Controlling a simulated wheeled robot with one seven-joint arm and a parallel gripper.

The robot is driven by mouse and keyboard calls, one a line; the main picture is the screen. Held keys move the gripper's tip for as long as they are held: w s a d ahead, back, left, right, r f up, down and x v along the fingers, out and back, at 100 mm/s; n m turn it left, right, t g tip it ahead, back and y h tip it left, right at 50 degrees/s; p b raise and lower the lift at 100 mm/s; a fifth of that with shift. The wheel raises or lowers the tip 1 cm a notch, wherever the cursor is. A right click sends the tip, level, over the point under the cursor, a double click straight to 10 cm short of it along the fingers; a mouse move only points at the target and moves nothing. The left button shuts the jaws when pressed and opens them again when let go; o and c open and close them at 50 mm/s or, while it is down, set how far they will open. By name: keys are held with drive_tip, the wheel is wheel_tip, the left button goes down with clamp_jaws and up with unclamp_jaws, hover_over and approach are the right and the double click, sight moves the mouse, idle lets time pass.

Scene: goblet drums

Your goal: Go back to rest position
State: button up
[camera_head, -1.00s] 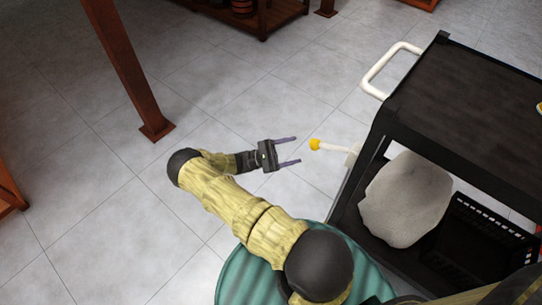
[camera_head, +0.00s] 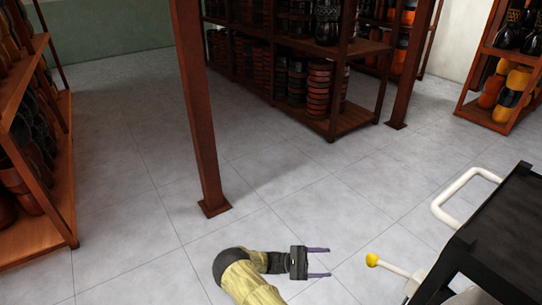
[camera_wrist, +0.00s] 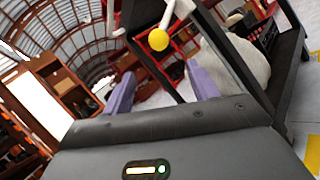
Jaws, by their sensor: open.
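My gripper (camera_head: 318,262) is at the bottom middle of the head view, above the grey tiled floor. Its two purple fingers are apart, point right, and have nothing between them. In the wrist view the fingers of my gripper (camera_wrist: 160,92) also stand apart. A yellow-tipped white stick (camera_head: 388,266) is just right of the fingers, beside the black cart (camera_head: 505,235), and does not touch them. The yellow tip (camera_wrist: 158,40) shows beyond the fingers in the wrist view.
The cart's white handle (camera_head: 452,192) juts out at right. A brown post (camera_head: 200,110) stands left of centre. Shelves of drums (camera_head: 300,80) stand at the back, with another shelf (camera_head: 35,235) at left. The tiled floor (camera_head: 120,190) between is clear.

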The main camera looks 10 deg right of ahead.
drive_tip(key=shift+d+r, duration=0.1)
drive_tip(key=shift+d, duration=0.05)
drive_tip(key=s+a+r+m+t+y, duration=0.2)
drive_tip(key=s+a+r+t+y, duration=0.2)
drive_tip(key=r+y, duration=0.35)
drive_tip(key=s+a+r+m+t+y, duration=0.2)
drive_tip(key=s+a+r+t+y, duration=0.3)
drive_tip(key=r, duration=0.3)
drive_tip(key=s+a+r+m+t+y, duration=0.2)
drive_tip(key=s+a+r+t+y, duration=0.2)
drive_tip(key=r+y, duration=0.35)
drive_tip(key=w+p+v, duration=0.3)
drive_tip(key=p+v, duration=1)
drive_tip(key=p, duration=0.1)
drive_tip(key=w+r+p+v, duration=0.1)
drive_tip(key=w+p+v, duration=0.2)
drive_tip(key=p+v, duration=1.1)
drive_tip(key=shift+w+d+r, duration=0.15)
drive_tip(key=shift+w+r, duration=0.25)
drive_tip(key=shift+r, duration=0.1)
